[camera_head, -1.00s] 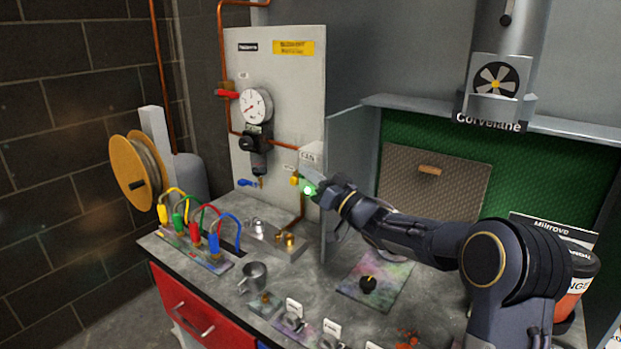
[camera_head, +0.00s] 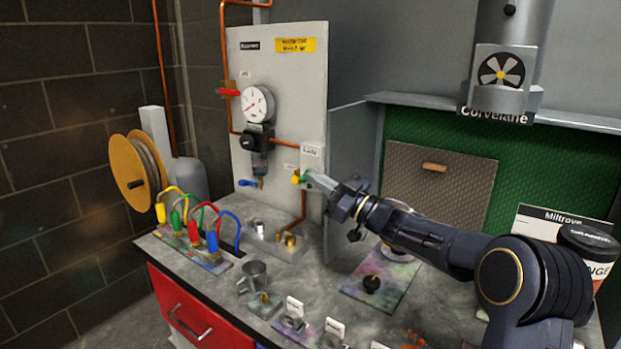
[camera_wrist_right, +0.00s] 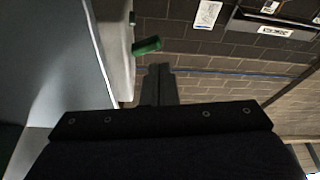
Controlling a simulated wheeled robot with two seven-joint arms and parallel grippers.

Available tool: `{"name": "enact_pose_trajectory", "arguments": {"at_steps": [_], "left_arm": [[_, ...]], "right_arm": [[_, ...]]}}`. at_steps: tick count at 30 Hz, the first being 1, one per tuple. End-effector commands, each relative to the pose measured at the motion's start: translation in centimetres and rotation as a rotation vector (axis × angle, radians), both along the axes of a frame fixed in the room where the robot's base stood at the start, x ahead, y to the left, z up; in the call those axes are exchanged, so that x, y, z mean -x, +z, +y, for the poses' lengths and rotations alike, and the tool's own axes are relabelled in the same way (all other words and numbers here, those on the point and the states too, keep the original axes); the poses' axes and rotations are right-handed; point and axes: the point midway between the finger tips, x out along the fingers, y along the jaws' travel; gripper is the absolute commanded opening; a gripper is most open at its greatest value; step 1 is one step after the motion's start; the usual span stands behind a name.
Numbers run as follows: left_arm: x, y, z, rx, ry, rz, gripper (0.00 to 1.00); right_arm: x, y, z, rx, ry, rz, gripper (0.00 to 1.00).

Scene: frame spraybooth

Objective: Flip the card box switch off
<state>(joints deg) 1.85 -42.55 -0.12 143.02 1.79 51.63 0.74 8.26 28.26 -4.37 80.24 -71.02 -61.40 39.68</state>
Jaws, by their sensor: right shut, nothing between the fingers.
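I cannot pick out a switch marked as the card box switch. A small yellow-and-green lever (camera_head: 300,179) sticks out of the grey panel's lower right, below a white label (camera_head: 311,157). The green piece also shows in the right wrist view (camera_wrist_right: 147,46), just left of and beyond my fingertips. My right gripper (camera_head: 313,180) is shut and empty, beside the lever at the panel's right edge; its closed fingers also show in the wrist view (camera_wrist_right: 158,74). A small gap seems to separate them from the green piece. My left gripper is not in view.
A pressure gauge (camera_head: 257,104) and a blue lever (camera_head: 248,183) are on the panel. A grey booth side wall (camera_head: 352,150) stands right of it. A metal mug (camera_head: 252,277), coloured cables (camera_head: 212,240) and small labelled blocks (camera_head: 292,320) crowd the bench.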

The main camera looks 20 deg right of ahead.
Motion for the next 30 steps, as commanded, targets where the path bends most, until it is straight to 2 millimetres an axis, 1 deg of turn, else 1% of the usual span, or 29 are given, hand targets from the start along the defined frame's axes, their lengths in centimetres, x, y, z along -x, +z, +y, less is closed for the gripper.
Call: {"name": "enact_pose_trajectory", "arguments": {"at_steps": [1,3,6,10,14,26,29,30], "left_arm": [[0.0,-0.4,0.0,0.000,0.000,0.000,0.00],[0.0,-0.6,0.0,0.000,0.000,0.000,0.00],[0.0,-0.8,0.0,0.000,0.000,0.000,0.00],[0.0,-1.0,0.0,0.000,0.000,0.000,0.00],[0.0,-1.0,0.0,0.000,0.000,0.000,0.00],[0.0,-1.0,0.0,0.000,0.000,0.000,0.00],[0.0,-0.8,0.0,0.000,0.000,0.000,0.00],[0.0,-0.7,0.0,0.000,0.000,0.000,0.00]], "right_arm": [[0.7,-0.5,-0.7,0.001,-0.004,0.000,0.00],[1.6,-0.9,-1.5,0.001,-0.003,0.000,0.00],[2.7,-1.4,-2.5,0.002,-0.002,0.000,0.00],[3.6,-1.8,-3.2,0.001,-0.001,-0.001,0.00],[3.9,-1.9,-3.5,0.001,0.001,-0.001,0.00],[3.9,-1.8,-3.5,0.001,0.001,-0.001,0.00],[4.0,-1.3,-3.7,-0.001,-0.028,0.003,0.00],[4.1,-0.7,-4.1,-0.006,-0.059,0.009,0.00]]}}
